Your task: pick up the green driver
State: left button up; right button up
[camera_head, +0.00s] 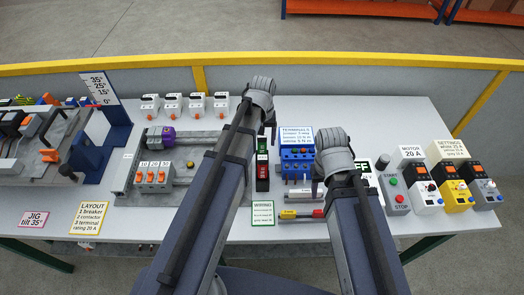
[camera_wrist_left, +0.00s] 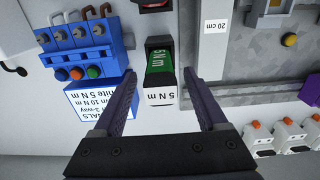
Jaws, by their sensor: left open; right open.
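The green driver (camera_head: 262,146) appears to be the black-bodied piece with a green face, standing in the middle of the table. In the left wrist view the green driver (camera_wrist_left: 160,62) reads "5 N m" and lies between the two dark fingers, with a white "5 N m" label on its near end. My left gripper (camera_wrist_left: 160,88) is open, with a gap on both sides of the driver and no visible contact. In the head view my left gripper (camera_head: 259,92) shows from behind, its fingers hidden. My right gripper (camera_head: 333,160) is over the table's right half, its fingertips hidden.
A blue block (camera_head: 298,163) with coloured knobs stands close beside the driver. A red-faced piece (camera_head: 262,180) is just nearer. A grey panel (camera_wrist_left: 215,75) lies on the driver's other side. Switch boxes (camera_head: 420,185) stand at the right. A yellow-topped barrier (camera_head: 120,62) runs behind.

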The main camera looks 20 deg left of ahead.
aim_at(262, 152)
pick_arm(q)
notch_tip(262, 152, down, 4)
jog(key=b, duration=0.3)
jog(key=shift+s, duration=0.15)
jog(key=shift+r, duration=0.1)
jog(key=shift+c, duration=0.2)
grip_shut()
dwell(0.4)
